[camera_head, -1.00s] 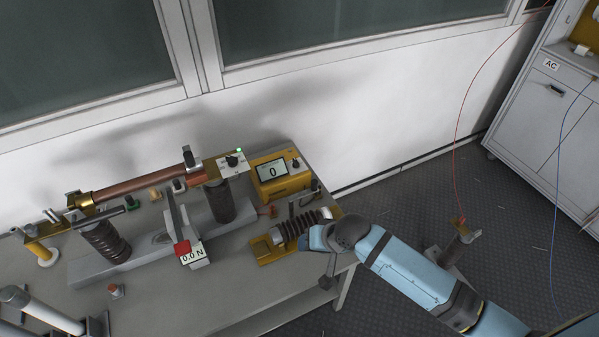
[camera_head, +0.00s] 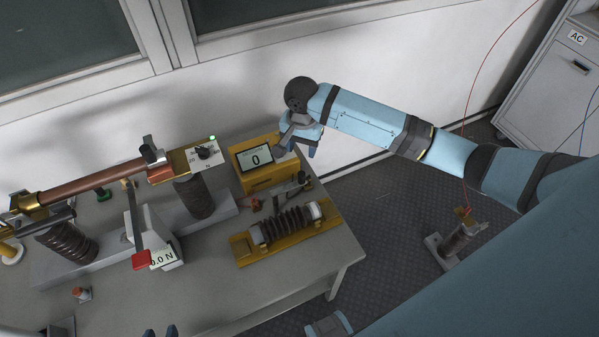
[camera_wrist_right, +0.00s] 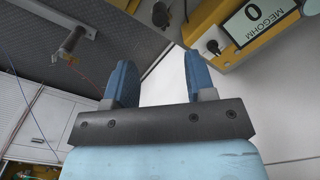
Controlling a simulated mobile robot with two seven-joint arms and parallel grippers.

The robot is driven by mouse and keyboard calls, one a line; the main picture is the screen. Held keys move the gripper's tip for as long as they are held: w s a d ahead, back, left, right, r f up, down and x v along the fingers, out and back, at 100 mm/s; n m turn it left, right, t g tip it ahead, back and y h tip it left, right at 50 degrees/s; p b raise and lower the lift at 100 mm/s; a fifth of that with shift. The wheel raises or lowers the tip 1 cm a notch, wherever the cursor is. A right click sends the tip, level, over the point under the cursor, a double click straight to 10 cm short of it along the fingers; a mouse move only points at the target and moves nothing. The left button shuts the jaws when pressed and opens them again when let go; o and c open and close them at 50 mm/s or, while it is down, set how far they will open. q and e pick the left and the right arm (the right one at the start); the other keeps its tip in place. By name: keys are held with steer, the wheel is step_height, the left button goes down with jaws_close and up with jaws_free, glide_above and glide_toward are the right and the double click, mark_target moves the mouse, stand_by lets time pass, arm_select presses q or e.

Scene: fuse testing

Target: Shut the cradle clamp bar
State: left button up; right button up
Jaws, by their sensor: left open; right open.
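The yellow cradle (camera_head: 246,252) lies on the bench near its right end, with a brown ribbed cylinder (camera_head: 285,224) lying in it. A dark bar with a metal end (camera_head: 290,190), seemingly the clamp bar, stands off behind the cylinder, not across it. My right gripper (camera_head: 301,146) is open and empty, above and behind the cradle, beside the yellow meter. Its two blue fingers show apart in the right wrist view (camera_wrist_right: 160,62). My left gripper (camera_head: 161,332) shows only as blue fingertips at the bottom edge, apart from the cradle.
The yellow meter (camera_head: 268,176) reading 0 stands behind the cradle. A force gauge (camera_head: 163,257) reading 0.0 N and a copper tube on ribbed posts (camera_head: 97,183) are to the left. The bench front beside the cradle is clear. Another ribbed post (camera_head: 460,238) stands on the floor.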

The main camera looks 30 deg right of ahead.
mark_target(302, 174)
step_height(302, 174, down, 13)
steer(key=shift+r+b, duration=0.2)
steer(key=shift+b, duration=0.25)
jaws_close()
